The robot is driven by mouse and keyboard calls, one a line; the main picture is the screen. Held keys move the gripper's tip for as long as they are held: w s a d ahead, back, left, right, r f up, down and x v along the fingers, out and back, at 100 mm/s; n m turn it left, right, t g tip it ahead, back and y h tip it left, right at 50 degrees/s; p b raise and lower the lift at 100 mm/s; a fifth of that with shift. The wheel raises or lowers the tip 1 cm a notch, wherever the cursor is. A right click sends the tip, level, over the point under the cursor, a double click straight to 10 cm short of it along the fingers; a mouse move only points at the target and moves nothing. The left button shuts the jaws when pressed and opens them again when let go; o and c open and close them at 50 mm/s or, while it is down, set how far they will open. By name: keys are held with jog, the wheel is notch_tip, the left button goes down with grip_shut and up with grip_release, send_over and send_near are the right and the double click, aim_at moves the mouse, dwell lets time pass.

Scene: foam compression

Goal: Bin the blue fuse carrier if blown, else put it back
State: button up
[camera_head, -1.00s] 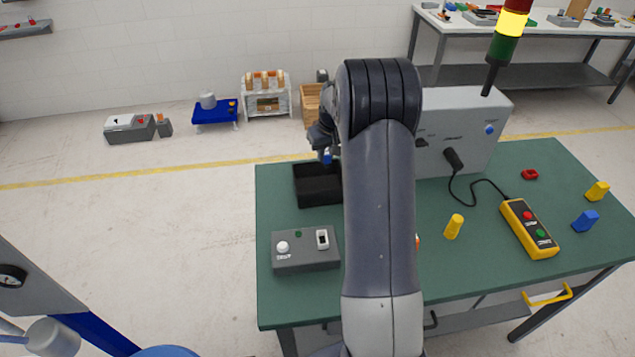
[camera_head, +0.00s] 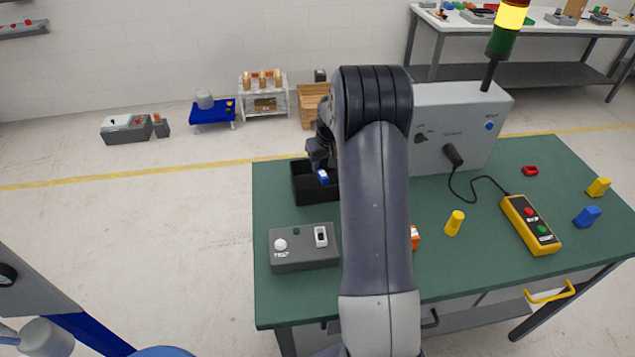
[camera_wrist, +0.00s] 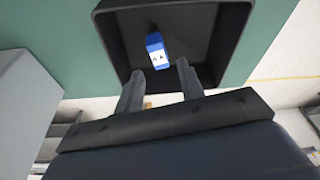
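The blue fuse carrier (camera_head: 322,177), with a white label, shows just below my gripper (camera_head: 318,158) and in front of the black bin's inside. In the wrist view the carrier (camera_wrist: 156,50) lies between and just beyond my fingertips (camera_wrist: 160,68), with a gap on both sides. My gripper is open over the black bin (camera_head: 303,190). The bin's walls (camera_wrist: 115,45) surround the carrier in the wrist view. I cannot tell whether the carrier touches the bin floor. The grey test box (camera_head: 305,258), with a white knob and a white-framed slot, stands in front of the bin.
My arm hides the table's middle. An orange block (camera_head: 415,238) shows beside it. A grey cabinet (camera_head: 470,125) with a signal tower lit yellow (camera_head: 510,17) stands behind. A yellow peg (camera_head: 455,222), a yellow pendant (camera_head: 530,224) and a blue block (camera_head: 587,216) are on the right.

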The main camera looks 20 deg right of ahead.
jog(key=shift+o, duration=0.5)
jog(key=shift+r, duration=0.1)
jog(key=shift+r, duration=0.25)
jog(key=b+v, duration=0.2)
jog(key=v, duration=0.8)
jog(key=shift+s, duration=0.1)
jog(key=p+x, duration=0.2)
jog(key=x, duration=0.8)
jog(key=shift+f+p, duration=0.2)
jog(key=shift+p, duration=0.1)
jog(key=v, duration=0.1)
jog(key=p+v, duration=0.1)
jog(key=v, duration=0.1)
jog(key=shift+w+r+p, duration=0.3)
jog(key=shift+w, duration=0.2)
jog(key=shift+w+v, duration=0.25)
jog(key=shift+v, duration=0.7)
